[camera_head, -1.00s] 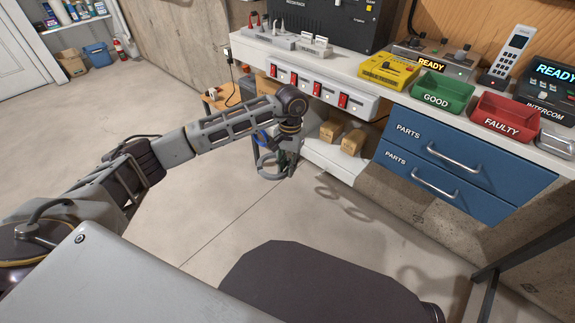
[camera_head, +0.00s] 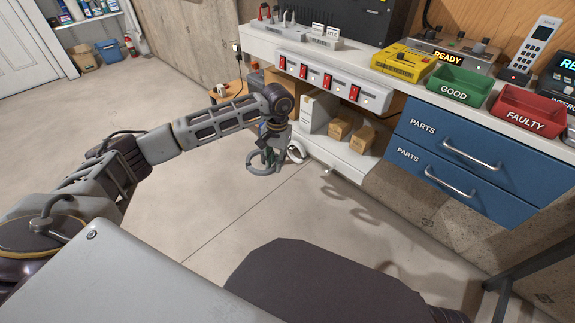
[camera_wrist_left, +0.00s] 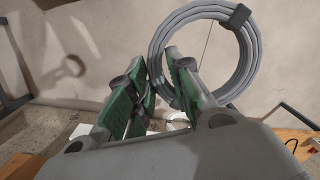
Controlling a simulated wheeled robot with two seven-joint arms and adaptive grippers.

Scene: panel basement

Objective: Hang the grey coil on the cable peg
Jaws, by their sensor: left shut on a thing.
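The grey coil (camera_head: 262,171) is a ring of looped cable with a dark tie, held in my left gripper (camera_head: 270,148) above the floor, left of the bench's lower shelf. In the left wrist view the coil (camera_wrist_left: 251,60) hangs beyond the green-padded fingers of the left gripper (camera_wrist_left: 160,78), partly hidden by the right finger. A white looped thing (camera_head: 297,151) shows just right of the gripper, near the shelf's end. I cannot make out the cable peg with certainty. My right gripper is not in view.
The white bench (camera_head: 375,101) carries a row of red switches, a green GOOD tray (camera_head: 460,86) and a red FAULTY tray (camera_head: 530,110). Blue drawers (camera_head: 450,160) hang below. Cardboard boxes (camera_head: 350,132) stand on the lower shelf (camera_head: 342,156).

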